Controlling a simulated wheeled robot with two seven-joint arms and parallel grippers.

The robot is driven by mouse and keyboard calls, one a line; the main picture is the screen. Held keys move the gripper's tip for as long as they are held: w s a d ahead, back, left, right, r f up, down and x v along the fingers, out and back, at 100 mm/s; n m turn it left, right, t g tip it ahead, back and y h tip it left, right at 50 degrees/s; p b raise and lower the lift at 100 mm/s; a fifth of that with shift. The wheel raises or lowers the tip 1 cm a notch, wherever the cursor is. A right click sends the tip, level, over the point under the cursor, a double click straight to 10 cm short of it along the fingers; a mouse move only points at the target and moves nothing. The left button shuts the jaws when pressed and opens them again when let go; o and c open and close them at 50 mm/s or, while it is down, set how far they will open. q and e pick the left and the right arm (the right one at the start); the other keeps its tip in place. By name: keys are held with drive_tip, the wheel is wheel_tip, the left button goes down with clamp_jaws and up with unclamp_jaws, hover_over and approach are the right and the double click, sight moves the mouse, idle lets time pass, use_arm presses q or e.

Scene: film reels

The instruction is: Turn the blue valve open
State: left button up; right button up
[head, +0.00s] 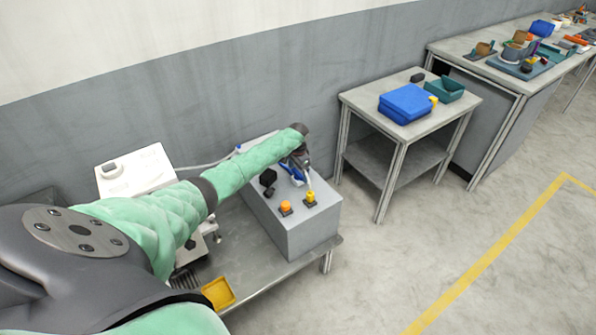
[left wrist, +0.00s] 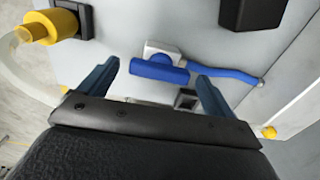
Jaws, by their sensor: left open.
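The blue valve (left wrist: 160,69) shows in the left wrist view on a light grey panel. It has a thick blue body on a whitish mount and a thin blue lever running right, past my right-hand finger. My left gripper (left wrist: 157,73) is open, one finger on each side of the valve body; I see no contact. In the head view my left gripper (head: 300,168) is over the top of the grey box (head: 310,238). There, my arm and gripper partly cover the valve area. My right gripper is out of view.
A yellow fitting with a clear hose (left wrist: 40,27) and a black block (left wrist: 252,12) flank the valve. An orange knob (head: 286,207) sits on the box. A yellow tray (head: 218,292) lies on the bench. A side table (head: 365,108) stands right, with clear floor between.

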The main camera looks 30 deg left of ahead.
sight(298, 172)
use_arm(q)
drive_tip(key=shift+r, duration=0.35)
wheel_tip(298, 172, up, 6)
drive_tip(key=shift+f+b, duration=0.1)
drive_tip(key=shift+b, duration=0.9)
drive_tip(key=shift+r, duration=0.6)
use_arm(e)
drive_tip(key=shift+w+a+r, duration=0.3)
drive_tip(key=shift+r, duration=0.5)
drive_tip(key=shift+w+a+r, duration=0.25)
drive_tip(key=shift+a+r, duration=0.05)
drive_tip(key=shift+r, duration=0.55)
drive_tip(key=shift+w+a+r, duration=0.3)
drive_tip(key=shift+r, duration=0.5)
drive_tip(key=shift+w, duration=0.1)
